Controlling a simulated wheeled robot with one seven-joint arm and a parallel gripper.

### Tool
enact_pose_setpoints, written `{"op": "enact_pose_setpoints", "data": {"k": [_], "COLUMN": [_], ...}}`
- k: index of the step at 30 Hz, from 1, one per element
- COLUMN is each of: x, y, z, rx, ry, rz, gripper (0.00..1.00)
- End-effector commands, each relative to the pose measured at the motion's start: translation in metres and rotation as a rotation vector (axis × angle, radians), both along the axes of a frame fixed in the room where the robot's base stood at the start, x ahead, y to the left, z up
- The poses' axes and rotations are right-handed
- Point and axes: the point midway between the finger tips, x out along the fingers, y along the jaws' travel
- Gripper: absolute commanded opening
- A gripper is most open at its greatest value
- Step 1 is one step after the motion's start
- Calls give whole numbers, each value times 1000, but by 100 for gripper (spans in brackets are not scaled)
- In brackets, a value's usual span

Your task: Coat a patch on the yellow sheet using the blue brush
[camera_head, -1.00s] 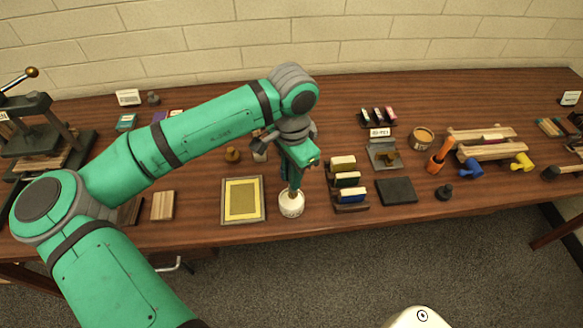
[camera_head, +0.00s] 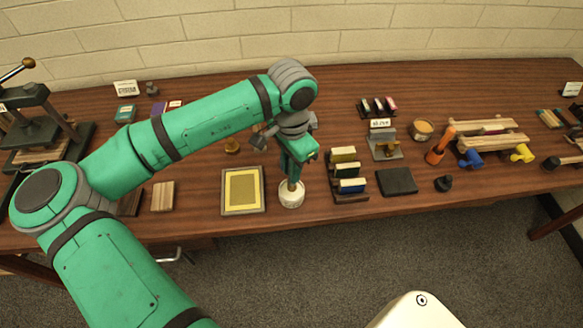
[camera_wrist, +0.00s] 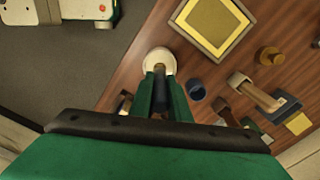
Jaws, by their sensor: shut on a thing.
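My gripper (camera_head: 292,178) is upright over the white pot (camera_head: 291,198), pointing down, shut on a slim brush. The brush's lower part (camera_head: 292,185) looks brown and reaches down into the pot's mouth. In the wrist view, my gripper (camera_wrist: 160,78) holds the brush at the pot (camera_wrist: 158,56). The yellow sheet (camera_head: 242,190) lies flat in a grey-rimmed tray (camera_head: 226,206) just left of the pot. The sheet also shows in the wrist view (camera_wrist: 212,22).
A rack of coloured blocks (camera_head: 347,171) stands close right of the pot. A dark slab (camera_head: 397,181) lies beyond it. A dark blue cup (camera_wrist: 196,90) stands near the pot in the wrist view. The table's front edge is close to pot and tray.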

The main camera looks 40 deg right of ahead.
Motion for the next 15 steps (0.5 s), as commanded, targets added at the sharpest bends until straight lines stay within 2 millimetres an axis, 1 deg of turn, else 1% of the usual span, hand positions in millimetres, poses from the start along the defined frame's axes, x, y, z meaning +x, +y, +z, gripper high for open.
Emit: {"op": "enact_pose_setpoints", "data": {"k": [15], "x": [0], "y": [0], "z": [-5], "rx": [0], "ry": [0], "rz": [0], "gripper": [0]}}
